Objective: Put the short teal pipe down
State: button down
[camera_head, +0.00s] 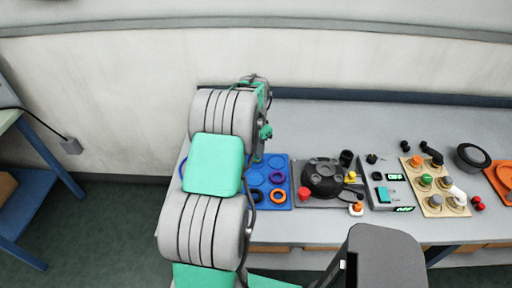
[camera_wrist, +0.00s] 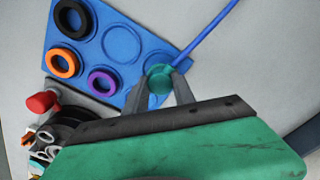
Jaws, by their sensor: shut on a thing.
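The short teal pipe (camera_wrist: 160,77) shows nearly end-on between my fingertips in the wrist view. My gripper (camera_wrist: 161,84) is shut on it, over the corner of a blue board (camera_wrist: 112,22). I cannot tell whether the pipe touches the board. The board has round places; a black ring (camera_wrist: 72,18), an orange ring (camera_wrist: 62,63) and a purple ring (camera_wrist: 103,81) sit on it. In the head view my arm hides part of the board (camera_head: 288,205), and the held pipe is not clear there.
A blue rod (camera_wrist: 208,34) lies beside the board. Right of the board on the grey bench (camera_head: 330,112) stand a black round device (camera_head: 322,177), a red knob (camera_head: 304,194), a control box (camera_head: 385,185) and a beige knob panel (camera_head: 437,188). The bench behind them is clear.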

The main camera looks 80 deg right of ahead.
jog(key=c, duration=1)
grip_release()
jog(key=shift+c, duration=0.2)
notch_tip(320, 180, up, 12)
jog(key=b, duration=0.2)
jog(key=w+a+r+n, duration=0.25)
jog(key=w+a, duration=0.25)
jog(key=w, duration=0.3)
jog(key=w+a+r+n, duration=0.25)
jog(key=w+a, duration=0.25)
jog(key=w, duration=0.3)
jog(key=w+a+r+n+t+h, duration=0.1)
jog(key=w+a+n, duration=0.35)
jog(key=a, duration=0.45)
jog(key=w+a+n+t, duration=0.1)
jog(key=w+a+n, duration=0.2)
jog(key=w+a, duration=0.4)
jog(key=s+a+f+n+t, duration=0.1)
jog(key=a+n, duration=0.5)
jog(key=a, duration=0.8)
jog(key=s+a+f+n+t+y, duration=0.1)
jog(key=a+n, duration=0.5)
jog(key=a, duration=0.8)
jog(key=shift+s+f, duration=0.7)
jog(key=shift+s, duration=0.5)
